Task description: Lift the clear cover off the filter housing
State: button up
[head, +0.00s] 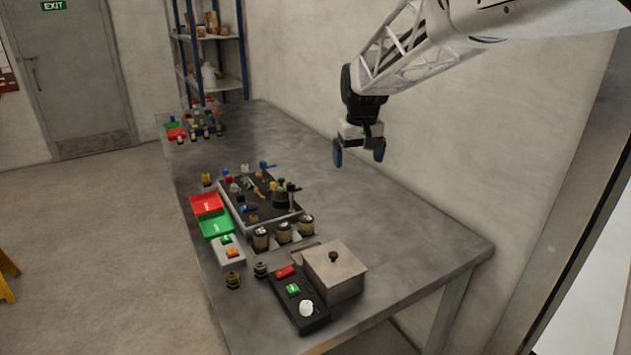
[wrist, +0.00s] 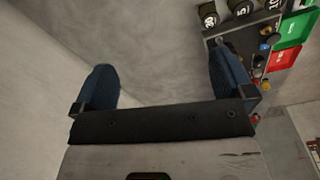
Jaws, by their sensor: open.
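A square grey-beige box (head: 336,278) with a flat lid and a small black knob (head: 333,256) stands near the front of the table. Its top looks opaque or only faintly see-through, so I cannot tell whether it is the clear cover on the filter housing. My gripper (head: 359,153) is open and empty, with its blue fingers pointing down, high above the table by the wall. It is behind and above the box. In the wrist view, the two fingers (wrist: 165,88) are wide apart with nothing between them, and the box does not show.
A black control panel (head: 303,305) with buttons and a white knob sits beside the box. Three dark canisters (head: 284,232), a black tray (head: 240,209) of small parts, and red (head: 207,204) and green (head: 216,225) trays lie behind. The table's right side (head: 400,235) is clear.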

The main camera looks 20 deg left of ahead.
jog(key=w+a+f+n, duration=0.1)
jog(key=w+a+f, duration=0.25)
jog(key=a, duration=0.35)
jog(key=w+a+f+n, duration=0.1)
jog(key=w+a+f, duration=0.1)
jog(key=w+a, duration=0.35)
jog(key=n, duration=0.1)
send_over(281, 179)
jog(key=shift+g, duration=0.4)
notch_tip(281, 179, down, 5)
jog(key=shift+f, duration=0.2)
jog(key=shift+f, duration=0.1)
jog(key=shift+f, duration=1.25)
jog(key=shift+f, duration=2.6)
jog(key=c, duration=0.9)
jog(key=shift+r, duration=0.2)
jog(key=shift+c, duration=0.2)
